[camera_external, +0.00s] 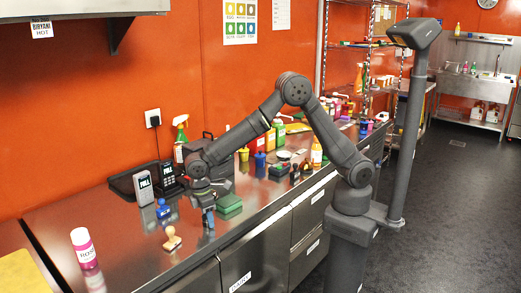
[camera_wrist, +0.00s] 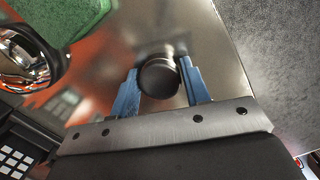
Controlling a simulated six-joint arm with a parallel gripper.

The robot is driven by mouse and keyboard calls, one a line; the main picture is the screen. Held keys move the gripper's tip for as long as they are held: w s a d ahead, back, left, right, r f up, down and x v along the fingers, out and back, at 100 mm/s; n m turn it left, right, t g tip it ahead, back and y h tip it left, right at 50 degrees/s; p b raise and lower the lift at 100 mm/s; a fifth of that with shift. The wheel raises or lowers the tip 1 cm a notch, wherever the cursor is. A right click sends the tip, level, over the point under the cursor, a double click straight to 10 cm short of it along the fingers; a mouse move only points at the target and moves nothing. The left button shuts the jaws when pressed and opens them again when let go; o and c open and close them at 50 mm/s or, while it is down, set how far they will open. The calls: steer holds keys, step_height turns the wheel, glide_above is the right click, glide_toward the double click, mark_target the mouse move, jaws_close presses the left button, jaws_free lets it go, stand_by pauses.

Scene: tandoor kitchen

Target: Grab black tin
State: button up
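The black tin (camera_wrist: 158,79) shows in the wrist view as a dark round lid on the shiny steel counter. My gripper (camera_wrist: 159,66) has its two blue fingers on either side of the tin, with little or no gap visible. I cannot tell whether they press on it. In the external view my gripper (camera_external: 208,219) points down close to the counter's front edge, and the tin cannot be made out there.
A stamp with a wooden handle (camera_external: 172,239), a blue item (camera_external: 163,209) and a pink-and-white bottle (camera_external: 83,247) stand to the left. A card terminal (camera_external: 168,178) is behind.

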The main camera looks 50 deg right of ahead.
steer(key=c, duration=0.5)
